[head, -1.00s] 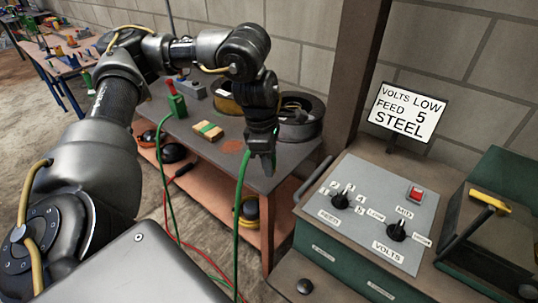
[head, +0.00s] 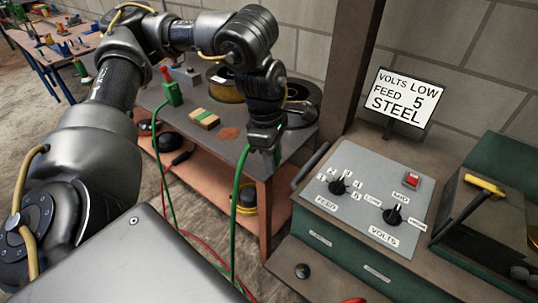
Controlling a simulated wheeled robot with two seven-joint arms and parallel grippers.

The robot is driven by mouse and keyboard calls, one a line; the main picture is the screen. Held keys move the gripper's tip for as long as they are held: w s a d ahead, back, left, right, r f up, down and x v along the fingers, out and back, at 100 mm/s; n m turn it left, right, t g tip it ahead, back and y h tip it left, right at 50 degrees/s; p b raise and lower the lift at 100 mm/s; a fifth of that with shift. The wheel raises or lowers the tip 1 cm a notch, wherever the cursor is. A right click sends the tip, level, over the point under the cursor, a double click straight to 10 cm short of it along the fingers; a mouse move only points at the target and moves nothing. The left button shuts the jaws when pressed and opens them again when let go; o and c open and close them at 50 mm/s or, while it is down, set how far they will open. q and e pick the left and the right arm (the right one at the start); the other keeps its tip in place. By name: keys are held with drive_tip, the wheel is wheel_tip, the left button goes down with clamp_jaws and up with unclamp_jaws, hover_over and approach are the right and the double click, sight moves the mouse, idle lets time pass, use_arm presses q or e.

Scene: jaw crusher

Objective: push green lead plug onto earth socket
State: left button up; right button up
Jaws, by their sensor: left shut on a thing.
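My left gripper (head: 264,138) is shut at the front right corner of the workbench, as seen in the head view. A green lead (head: 237,200) hangs from its fingers toward the floor. A little green shows at the fingers; the plug itself is mostly hidden by them. The welding machine (head: 365,205), with its grey control panel, stands to the right of the gripper, apart from it. I cannot make out the earth socket; the lower front of the machine is cut off by the frame. My right gripper is not in view.
A green clamp (head: 172,93) with a red top stands on the workbench (head: 195,141), its lead running down. Wire spools (head: 300,105) sit behind the gripper. A sign (head: 407,104) stands behind the machine. A yellow-headed hammer (head: 484,186) is at right. Red leads lie on the floor.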

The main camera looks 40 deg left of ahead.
use_arm(q)
drive_tip(key=w+d+f+m, duration=0.1)
drive_tip(key=d+f+m, duration=0.1)
drive_tip(key=m, duration=0.1)
drive_tip(key=w+d+f+m+g, duration=0.1)
drive_tip(key=d+f+m, duration=0.1)
drive_tip(key=m, duration=0.2)
drive_tip(key=w+d+f+m, duration=0.1)
drive_tip(key=d+f+m, duration=0.1)
drive_tip(key=m, duration=0.1)
drive_tip(key=shift+w+d+f+m+g, duration=0.1)
drive_tip(key=shift+d+f+m+g, duration=0.05)
drive_tip(key=shift+m+g, duration=0.15)
drive_tip(key=shift+d+f+m, duration=0.15)
drive_tip(key=shift+m, duration=0.25)
